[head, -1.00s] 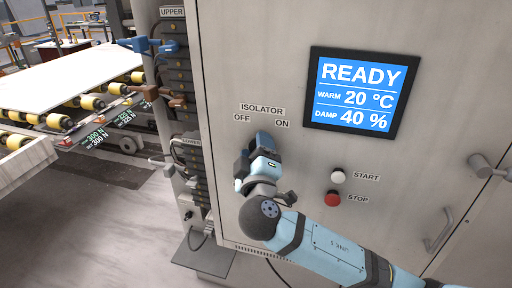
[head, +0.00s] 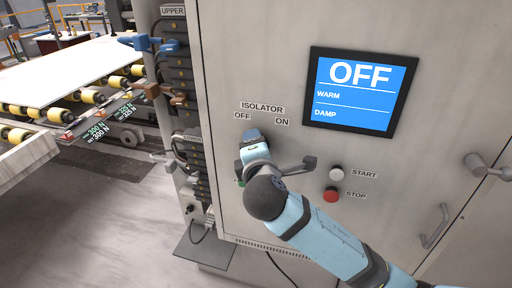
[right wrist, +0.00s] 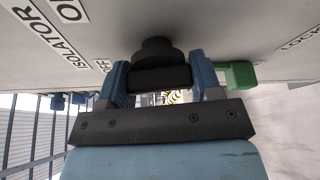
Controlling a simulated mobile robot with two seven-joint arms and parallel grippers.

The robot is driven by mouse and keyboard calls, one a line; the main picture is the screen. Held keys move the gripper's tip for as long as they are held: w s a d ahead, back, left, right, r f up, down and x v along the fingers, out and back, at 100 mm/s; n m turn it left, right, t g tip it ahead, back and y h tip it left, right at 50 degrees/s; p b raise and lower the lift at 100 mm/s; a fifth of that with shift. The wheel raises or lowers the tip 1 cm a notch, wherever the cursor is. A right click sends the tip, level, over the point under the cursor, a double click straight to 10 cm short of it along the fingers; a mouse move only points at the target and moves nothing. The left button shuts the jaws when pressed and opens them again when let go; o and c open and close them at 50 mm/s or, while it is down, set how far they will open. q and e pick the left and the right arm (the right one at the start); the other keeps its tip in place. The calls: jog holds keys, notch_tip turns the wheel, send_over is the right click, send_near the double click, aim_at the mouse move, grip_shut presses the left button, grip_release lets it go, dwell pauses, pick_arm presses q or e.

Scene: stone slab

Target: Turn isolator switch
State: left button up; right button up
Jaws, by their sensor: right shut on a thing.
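The isolator switch shows in the right wrist view as a dark round knob (right wrist: 157,48) with a bar-like grip below it. My right gripper (right wrist: 158,76) has its two blue fingers on either side of that grip and is shut on it. In the head view my right gripper (head: 252,138) is against the panel below the ISOLATOR label (head: 262,107), near the OFF label (head: 243,116), and hides the switch. The ON label (head: 282,122) is to the right. The display (head: 360,90) reads OFF, with WARM and DAMP blank. My left gripper is not in view.
A white START button (head: 337,173) and a red STOP button (head: 331,195) are right of my wrist. A green block (right wrist: 238,75) sits beside the right finger in the wrist view. Connector blocks and a roller conveyor (head: 70,105) are at the left.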

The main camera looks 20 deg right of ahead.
jog(key=shift+n+g+h, duration=0.3)
jog(key=shift+n+g, duration=0.4)
jog(key=shift+n, duration=0.5)
jog(key=shift+f+n, duration=0.1)
jog(key=shift+n, duration=0.5)
jog(key=shift+g, duration=0.3)
jog(key=o, duration=0.9)
jog(key=shift+s, duration=0.15)
